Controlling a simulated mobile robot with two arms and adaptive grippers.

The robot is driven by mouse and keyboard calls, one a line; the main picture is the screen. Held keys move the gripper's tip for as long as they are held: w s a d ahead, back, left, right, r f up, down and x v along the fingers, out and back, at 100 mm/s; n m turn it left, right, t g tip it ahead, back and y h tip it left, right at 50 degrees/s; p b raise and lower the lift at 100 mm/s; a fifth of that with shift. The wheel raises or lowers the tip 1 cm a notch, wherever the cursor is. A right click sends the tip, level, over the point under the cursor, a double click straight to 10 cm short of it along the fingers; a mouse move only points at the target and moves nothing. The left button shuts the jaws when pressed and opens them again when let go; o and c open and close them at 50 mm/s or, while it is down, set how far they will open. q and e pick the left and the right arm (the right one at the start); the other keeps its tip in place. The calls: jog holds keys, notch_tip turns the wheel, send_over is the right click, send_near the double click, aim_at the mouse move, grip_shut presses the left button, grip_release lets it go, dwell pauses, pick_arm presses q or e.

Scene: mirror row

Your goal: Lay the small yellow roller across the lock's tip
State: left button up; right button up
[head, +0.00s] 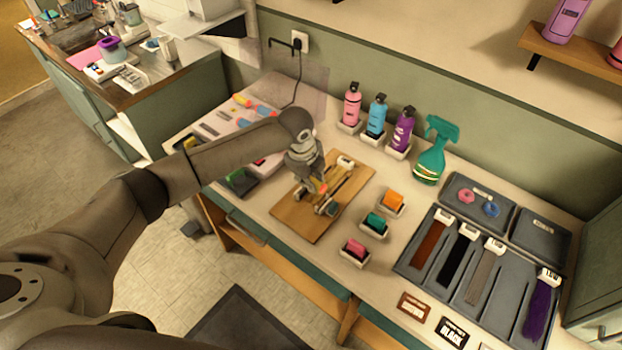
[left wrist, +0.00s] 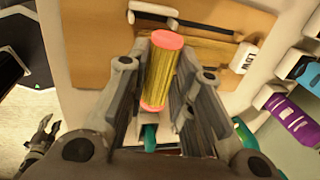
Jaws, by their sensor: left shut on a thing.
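The small yellow roller (left wrist: 160,70) has pink ends and sits between the fingers of my left gripper (left wrist: 158,85). The gripper is shut on it. In the head view my left gripper (head: 320,186) points down over the wooden board, and a pink end of the roller shows at its fingers. The blond lock (left wrist: 200,48) lies on the board, running from a white label tag (left wrist: 244,57) to under the roller. My fingers and the roller hide its tip, and I cannot tell whether the roller touches it. A dark claw, seemingly my right gripper (left wrist: 40,136), shows small in the wrist view.
The wooden board (head: 295,222) lies on the counter. Orange, teal and pink items (head: 376,222) stand in small white holders to its right. Several bottles (head: 377,116) and a green spray bottle (head: 434,155) stand behind. A grey tray (head: 480,290) with coloured locks is at the right.

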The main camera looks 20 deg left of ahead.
aim_at(312, 198)
pick_arm(q)
jog(key=shift+a+f+b, duration=0.1)
jog(key=shift+f+b, duration=0.5)
jog(key=shift+f, duration=0.15)
jog(key=b+x, duration=0.2)
jog(key=shift+s+f+b, duration=0.1)
jog(key=shift+s+b, duration=0.1)
jog(key=shift+b, duration=0.1)
jog(key=shift+f, duration=0.3)
jog(key=shift+f+b, duration=0.45)
jog(key=shift+f, duration=0.2)
jog(key=shift+s+f, duration=0.1)
jog(key=shift+f, duration=0.1)
jog(key=shift+s+f, duration=0.1)
jog(key=shift+s, duration=0.1)
jog(key=shift+w, duration=0.35)
pick_arm(e)
notch_tip(312, 198, down, 5)
jog(key=shift+w+f, duration=0.1)
pick_arm(q)
jog(key=shift+s, duration=0.1)
